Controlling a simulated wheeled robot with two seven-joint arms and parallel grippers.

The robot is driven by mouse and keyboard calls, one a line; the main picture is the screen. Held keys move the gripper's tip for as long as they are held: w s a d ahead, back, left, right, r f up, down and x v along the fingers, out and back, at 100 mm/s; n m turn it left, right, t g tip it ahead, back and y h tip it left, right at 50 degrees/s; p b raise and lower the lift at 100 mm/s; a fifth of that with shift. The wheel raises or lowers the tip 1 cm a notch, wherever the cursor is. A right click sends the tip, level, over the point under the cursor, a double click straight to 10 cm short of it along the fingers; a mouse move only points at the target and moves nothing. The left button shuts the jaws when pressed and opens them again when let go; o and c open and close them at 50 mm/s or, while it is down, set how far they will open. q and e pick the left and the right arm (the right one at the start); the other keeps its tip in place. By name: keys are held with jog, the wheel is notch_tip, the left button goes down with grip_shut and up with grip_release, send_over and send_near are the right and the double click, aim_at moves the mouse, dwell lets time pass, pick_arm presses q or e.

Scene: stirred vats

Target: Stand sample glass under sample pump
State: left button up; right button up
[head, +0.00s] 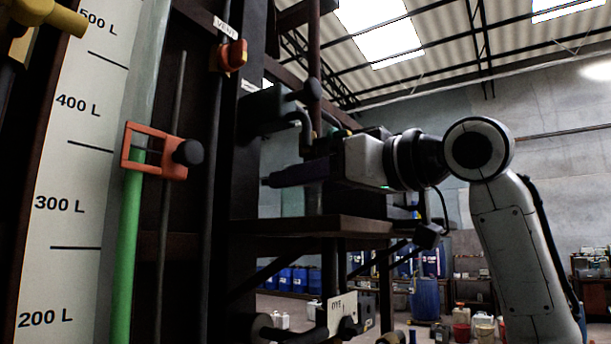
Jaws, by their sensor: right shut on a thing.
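My right gripper (290,176) reaches in from the right at the middle of the head view, its dark fingers pointing left. The sample pump (262,112) appears to be the dark grey body on the frame, with a small bent spout (306,128) just above the gripper. A dark shelf (330,227) lies a little below the gripper, with a gap between them. My left gripper is out of view.
At left stand a litre scale (75,180), a green level tube (128,250) with an orange slider (152,152), and dark upright rods. An orange valve handle (231,56) sits above. Below the shelf hangs a labelled plate (342,312). Blue drums (425,298) stand far behind.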

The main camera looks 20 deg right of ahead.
jog(key=shift+s+d, duration=0.1)
jog(key=shift+f, duration=0.1)
jog(key=o, duration=1.3)
jog(key=shift+r, duration=0.2)
jog(key=b+v, duration=0.3)
jog(key=v, duration=0.9)
